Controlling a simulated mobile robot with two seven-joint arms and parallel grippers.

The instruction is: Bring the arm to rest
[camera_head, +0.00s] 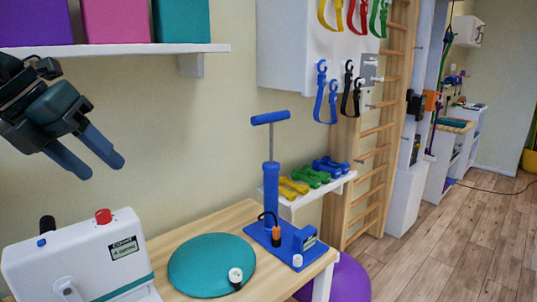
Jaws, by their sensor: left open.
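My left gripper (104,160) is at the left of the head view, raised in front of the wall and above the white device on the table. Its two blue-grey fingers point down and to the right, with nothing between them. It is open and touches nothing. My right gripper does not show.
Below stands a white device (80,258) with a red knob. On the wooden table (205,224) are a teal disc (211,264) and a blue pump (271,190). A shelf (120,48) with boxes hangs above.

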